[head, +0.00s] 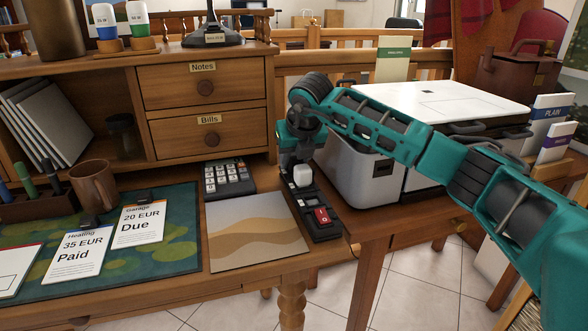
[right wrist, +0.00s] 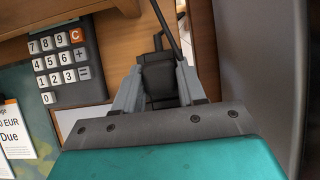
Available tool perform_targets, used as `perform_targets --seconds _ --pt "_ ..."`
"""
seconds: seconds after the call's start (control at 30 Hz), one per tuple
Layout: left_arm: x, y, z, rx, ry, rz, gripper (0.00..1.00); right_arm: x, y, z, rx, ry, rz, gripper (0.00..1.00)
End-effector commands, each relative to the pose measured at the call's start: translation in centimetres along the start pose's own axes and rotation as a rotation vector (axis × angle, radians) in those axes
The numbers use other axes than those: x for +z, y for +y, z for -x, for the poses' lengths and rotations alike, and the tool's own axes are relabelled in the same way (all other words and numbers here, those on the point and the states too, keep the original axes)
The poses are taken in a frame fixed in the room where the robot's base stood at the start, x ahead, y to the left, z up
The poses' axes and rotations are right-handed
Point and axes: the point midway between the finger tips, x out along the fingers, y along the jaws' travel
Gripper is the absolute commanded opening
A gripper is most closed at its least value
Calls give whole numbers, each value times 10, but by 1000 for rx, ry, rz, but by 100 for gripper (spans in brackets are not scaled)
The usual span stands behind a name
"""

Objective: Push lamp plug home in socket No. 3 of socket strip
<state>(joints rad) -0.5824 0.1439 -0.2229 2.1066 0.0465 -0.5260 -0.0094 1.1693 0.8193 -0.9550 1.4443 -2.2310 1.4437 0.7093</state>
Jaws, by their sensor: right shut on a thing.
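The dark socket strip (head: 322,233) lies along the right edge of the desk, with a red switch (head: 322,215) at its near end. A white plug-like block (head: 302,175) sits on it farther back. My right gripper (head: 299,157) points down over the strip's far part, behind the white block. In the right wrist view its fingers (right wrist: 158,88) are shut on a black plug (right wrist: 160,78) with a dark cord at its far end. The plug's underside and the socket below are hidden, so I cannot tell how deep it sits. Socket numbers are unreadable. My left gripper is out of view.
A calculator (head: 229,180) and a picture sheet (head: 255,231) lie left of the strip. A large white-topped grey case (head: 357,168) stands close on the right. The drawer unit (head: 205,90) rises behind, with a dark lamp-like base (head: 212,38) on top.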

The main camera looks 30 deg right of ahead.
Motion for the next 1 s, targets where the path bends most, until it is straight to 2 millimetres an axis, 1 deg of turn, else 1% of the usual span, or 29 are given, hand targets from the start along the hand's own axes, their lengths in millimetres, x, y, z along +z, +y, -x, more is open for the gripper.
perform_targets --seconds 0.27,0.3,0.57,0.6,0.93,0.97,1.0 --pt "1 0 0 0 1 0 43 -2 0 -2 -1 1 0 11" --pt "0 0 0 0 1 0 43 -1 0 -2 0 1 0 44" --pt "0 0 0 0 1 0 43 -1 0 -2 0 1 0 69" --pt "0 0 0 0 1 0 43 -1 0 -2 0 1 0 70" --pt "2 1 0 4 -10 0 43 -1 0 -2 0 1 0 70" --pt "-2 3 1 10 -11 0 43 -1 0 -2 0 1 0 70" --pt "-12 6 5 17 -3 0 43 0 0 5 1 -1 1 70"
